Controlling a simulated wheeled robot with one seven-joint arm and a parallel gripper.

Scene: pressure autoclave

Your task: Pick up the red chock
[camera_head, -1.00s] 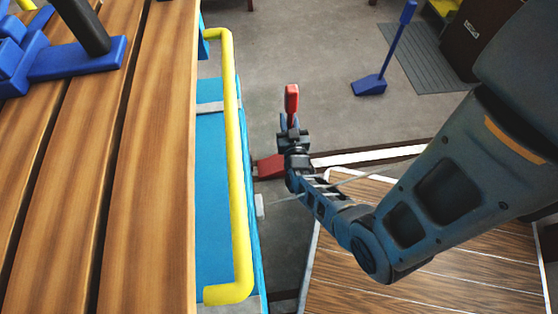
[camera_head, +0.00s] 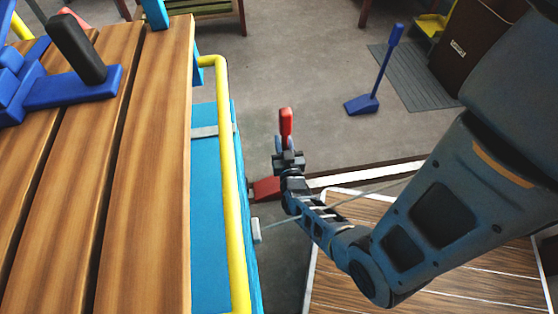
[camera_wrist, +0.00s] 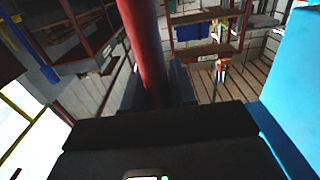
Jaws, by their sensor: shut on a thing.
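The red chock has an upright red handle (camera_head: 286,122) and a flat red foot (camera_head: 267,188) near the floor, beside the blue structure. My gripper (camera_head: 287,155) is shut on the handle, whose top sticks out past the fingers. In the wrist view the red handle (camera_wrist: 145,45) runs up between my blue fingers (camera_wrist: 155,92). The joint between handle and foot is hidden behind the gripper. I cannot tell whether the foot touches the floor.
A slatted wooden surface (camera_head: 140,180) and a yellow rail (camera_head: 230,190) stand close on the left. A wooden platform with a pale edge (camera_head: 440,265) lies below my arm. A blue chock (camera_head: 365,104) stands on open floor (camera_head: 300,50) farther back.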

